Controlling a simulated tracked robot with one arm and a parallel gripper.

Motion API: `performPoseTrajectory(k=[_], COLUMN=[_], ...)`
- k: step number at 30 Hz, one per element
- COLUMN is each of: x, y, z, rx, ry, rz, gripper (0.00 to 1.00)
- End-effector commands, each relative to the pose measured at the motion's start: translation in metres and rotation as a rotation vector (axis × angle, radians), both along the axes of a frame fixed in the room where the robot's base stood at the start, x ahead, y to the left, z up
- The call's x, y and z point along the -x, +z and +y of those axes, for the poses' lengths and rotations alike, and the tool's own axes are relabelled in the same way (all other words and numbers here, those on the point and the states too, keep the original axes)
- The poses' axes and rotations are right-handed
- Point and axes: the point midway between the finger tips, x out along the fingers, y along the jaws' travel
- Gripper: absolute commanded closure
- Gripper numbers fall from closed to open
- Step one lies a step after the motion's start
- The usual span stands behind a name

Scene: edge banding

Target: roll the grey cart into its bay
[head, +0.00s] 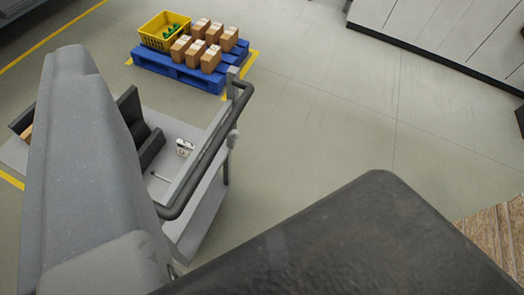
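The grey cart (206,212) stands on the floor at left of centre. Its dark bar handle (213,150) runs along its right side. A small white item (184,147) and a thin rod lie on its tray. A large grey part of my arm (85,165) crosses the left of the view and hides much of the cart. I cannot make out my gripper's fingertips or whether they touch the handle. Yellow floor lines show at the left edge (12,180), but I cannot tell which marks the cart's bay.
A blue pallet (178,71) holds a yellow crate (153,38) and several brown boxes (211,58), with yellow floor marking around it. A pale cabinet (450,35) stands at top right. A dark surface (370,245) fills the lower right. The middle floor is clear.

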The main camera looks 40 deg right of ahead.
Motion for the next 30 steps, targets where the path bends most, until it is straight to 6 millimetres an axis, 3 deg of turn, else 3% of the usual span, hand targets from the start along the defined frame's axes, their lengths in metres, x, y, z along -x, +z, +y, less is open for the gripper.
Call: performPoseTrajectory(k=[2, 4, 8, 11, 18, 24, 30], x=[0.000, -0.002, -0.017, -0.041, -0.100, -0.132, -0.153], y=[0.000, -0.001, -0.019, -0.051, -0.155, -0.233, -0.297], z=[0.000, 0.000, -0.004, -0.008, -0.028, -0.046, -0.072], rx=[0.000, -0.003, -0.036, -0.097, -0.331, -0.559, -0.813], ry=[0.000, 0.001, 0.015, 0.041, 0.136, 0.218, 0.294], rz=[0.000, 0.005, 0.055, 0.139, 0.391, 0.545, 0.625], gripper=[0.58, 0.39, 0.36, 0.36, 0.36, 0.36, 0.36])
